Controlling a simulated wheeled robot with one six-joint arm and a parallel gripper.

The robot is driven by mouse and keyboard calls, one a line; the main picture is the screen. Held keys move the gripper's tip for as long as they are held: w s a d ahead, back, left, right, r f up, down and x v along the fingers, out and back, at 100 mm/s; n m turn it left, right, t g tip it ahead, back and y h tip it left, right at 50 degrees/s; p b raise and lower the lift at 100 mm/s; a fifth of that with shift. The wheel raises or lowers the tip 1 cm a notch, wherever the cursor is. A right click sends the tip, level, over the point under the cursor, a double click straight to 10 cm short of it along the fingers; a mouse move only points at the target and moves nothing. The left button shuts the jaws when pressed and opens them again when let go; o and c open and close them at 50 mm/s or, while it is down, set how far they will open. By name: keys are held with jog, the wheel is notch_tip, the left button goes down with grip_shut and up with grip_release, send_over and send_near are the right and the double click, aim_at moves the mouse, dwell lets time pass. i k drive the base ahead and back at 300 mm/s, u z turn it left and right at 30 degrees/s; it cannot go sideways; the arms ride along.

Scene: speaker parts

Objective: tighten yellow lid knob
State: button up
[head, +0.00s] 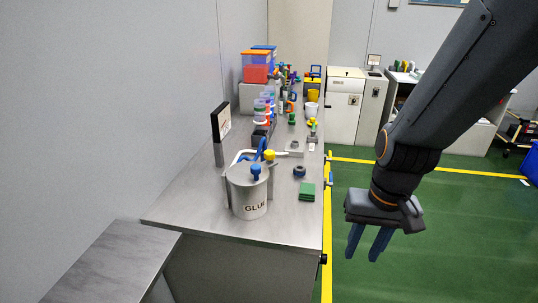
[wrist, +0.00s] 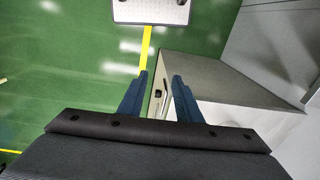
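A grey metal pot (head: 249,196) lettered "GLUE" stands upright on the near end of the steel counter. A blue knob (head: 256,171) stands on its lid. A yellow knob (head: 270,155) shows just behind the blue one; its lower part is hidden, so I cannot tell what it sits on. My gripper (head: 364,246) hangs to the right of the counter, over the green floor, pointing down and well apart from the pot. In the wrist view my gripper (wrist: 159,78) has its blue fingers apart with nothing between them. The pot and knobs are not in the wrist view.
The steel counter (head: 211,214) runs away along the wall. A green block (head: 307,191) and a dark blue ring (head: 299,171) lie near its right edge. A dark upright screen (head: 221,131) stands behind the pot. Several coloured parts crowd the far end. The floor (head: 430,205) is clear.

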aim_at(269, 154)
jog(key=k, duration=1.25)
jog(key=u, duration=0.7)
jog(key=i, duration=1.1)
jog(key=z, duration=0.4)
jog(key=i, duration=0.5)
jog(key=z, duration=0.5)
